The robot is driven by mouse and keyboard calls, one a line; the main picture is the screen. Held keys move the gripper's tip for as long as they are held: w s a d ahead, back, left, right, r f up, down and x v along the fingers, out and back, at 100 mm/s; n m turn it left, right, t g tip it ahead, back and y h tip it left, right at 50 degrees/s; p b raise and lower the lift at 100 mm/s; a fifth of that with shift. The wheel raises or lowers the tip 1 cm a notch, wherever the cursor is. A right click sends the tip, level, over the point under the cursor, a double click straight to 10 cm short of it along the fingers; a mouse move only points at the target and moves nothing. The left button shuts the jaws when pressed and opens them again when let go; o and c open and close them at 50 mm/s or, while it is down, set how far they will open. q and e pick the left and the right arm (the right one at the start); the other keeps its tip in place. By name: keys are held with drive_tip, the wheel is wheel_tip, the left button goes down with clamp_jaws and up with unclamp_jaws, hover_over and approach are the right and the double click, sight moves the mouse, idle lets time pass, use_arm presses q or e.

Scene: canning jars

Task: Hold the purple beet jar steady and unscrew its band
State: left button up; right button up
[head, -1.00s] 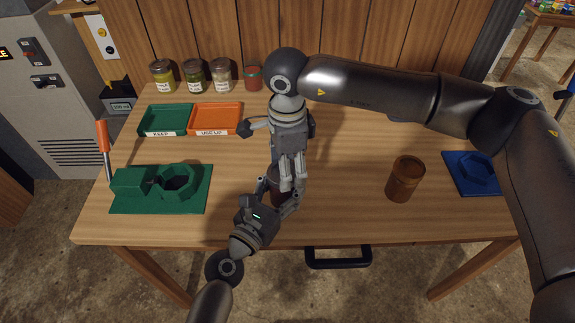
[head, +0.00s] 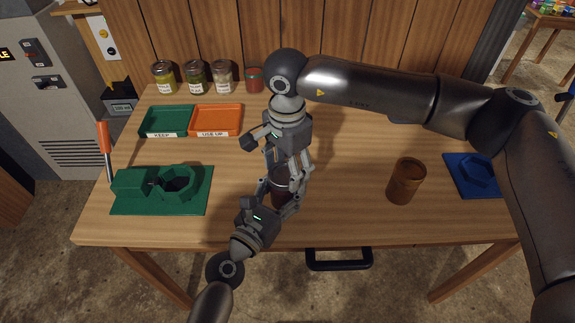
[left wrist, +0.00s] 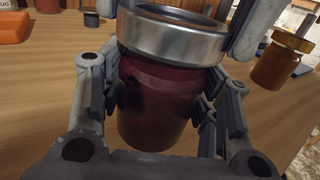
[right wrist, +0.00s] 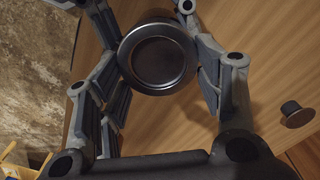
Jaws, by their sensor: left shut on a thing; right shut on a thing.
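The purple beet jar (head: 281,199) stands upright near the table's front edge, mostly covered by my grippers in the head view. Its dark purple body (left wrist: 155,105) and silver band (left wrist: 172,38) show in the left wrist view. My left gripper (head: 278,203) is shut on the jar's body from the front, its fingers on both sides of the glass. My right gripper (head: 290,172) comes down from above and is shut around the band (right wrist: 157,57), which shows between its fingers in the right wrist view. The band sits at the jar's top; whether it is loosened I cannot tell.
A green fixture (head: 125,203) lies at left. Behind it are the green KEEP tray (head: 150,133) and orange USE UP tray (head: 201,133). Several jars line the back.

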drive_tip(key=shift+r, duration=0.15)
drive_tip(key=shift+r, duration=1.1)
drive_tip(key=shift+r, duration=0.1)
drive_tip(key=shift+r, duration=1.95)
drive_tip(key=d+f, duration=0.5)
drive_tip(key=d, duration=0.8)
hover_over(342, 197)
drive_tip(key=shift+m, duration=0.3)
wheel_tip(342, 197, down, 5)
drive_tip(key=shift+f, duration=2.5)
drive_tip(key=shift+f, duration=0.1)
